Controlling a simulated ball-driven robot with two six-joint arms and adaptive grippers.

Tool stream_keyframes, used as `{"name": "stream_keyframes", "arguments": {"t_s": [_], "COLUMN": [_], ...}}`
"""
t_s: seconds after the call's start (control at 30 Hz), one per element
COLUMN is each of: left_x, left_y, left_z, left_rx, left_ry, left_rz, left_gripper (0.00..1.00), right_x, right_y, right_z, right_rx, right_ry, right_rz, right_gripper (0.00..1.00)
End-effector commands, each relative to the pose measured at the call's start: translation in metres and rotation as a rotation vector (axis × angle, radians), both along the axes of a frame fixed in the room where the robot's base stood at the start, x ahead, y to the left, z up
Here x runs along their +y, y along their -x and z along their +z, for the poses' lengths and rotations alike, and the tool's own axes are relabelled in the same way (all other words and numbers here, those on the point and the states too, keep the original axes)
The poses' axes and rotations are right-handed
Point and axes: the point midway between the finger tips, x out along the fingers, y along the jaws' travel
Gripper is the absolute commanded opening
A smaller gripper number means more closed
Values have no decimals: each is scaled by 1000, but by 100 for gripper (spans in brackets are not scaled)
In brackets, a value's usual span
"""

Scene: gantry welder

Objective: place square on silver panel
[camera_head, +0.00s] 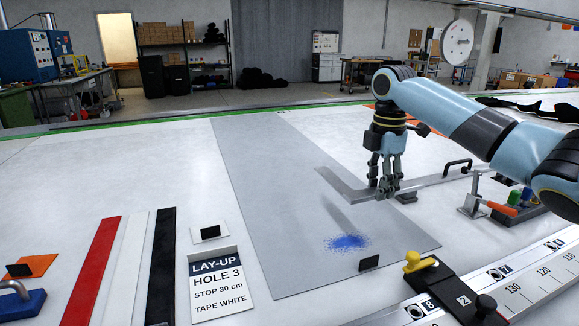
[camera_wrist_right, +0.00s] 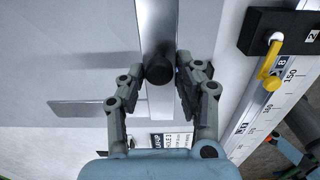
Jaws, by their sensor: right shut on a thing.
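The square (camera_head: 435,181) is a flat grey metal L. Its short leg lies over the silver panel (camera_head: 270,190), and its long leg reaches right past the panel's edge. My right gripper (camera_head: 388,188) is shut on the square near its corner. In the right wrist view the fingers (camera_wrist_right: 160,85) stand either side of a dark round knob (camera_wrist_right: 158,70) on the square's long leg (camera_wrist_right: 155,25); the short leg (camera_wrist_right: 85,108) points left. I cannot tell whether the square touches the panel. My left gripper is not in view.
A blue speckled patch (camera_head: 346,242) and a small black block (camera_head: 368,263) are on the panel's near part. An orange-handled clamp (camera_head: 497,207) stands right, beside the long leg. A ruler rail (camera_head: 520,285) with a yellow-knobbed stop (camera_head: 415,262) is front right. Coloured strips (camera_head: 92,270) lie left.

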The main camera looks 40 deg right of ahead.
Motion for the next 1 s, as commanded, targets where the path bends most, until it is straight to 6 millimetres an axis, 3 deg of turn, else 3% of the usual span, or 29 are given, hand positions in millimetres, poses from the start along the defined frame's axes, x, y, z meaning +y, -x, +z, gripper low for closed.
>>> {"name": "stream_keyframes", "arguments": {"t_s": [0.2,0.43,0.63,0.83,1.0], "left_x": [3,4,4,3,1], "left_y": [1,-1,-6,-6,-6], "left_z": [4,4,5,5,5], "left_rx": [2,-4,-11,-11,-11], "left_ry": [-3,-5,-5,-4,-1], "left_rz": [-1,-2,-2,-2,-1], "left_gripper": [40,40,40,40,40], "right_x": [37,65,71,71,71], "right_y": [-41,-75,-83,-82,-82], "right_z": [-29,-57,-70,-99,-104], "right_rx": [-3,-2,2,1,-1], "right_ry": [-10,-5,-2,-1,0], "right_rz": [2,1,2,2,3], "right_gripper": [0,0,0,0,0]}}
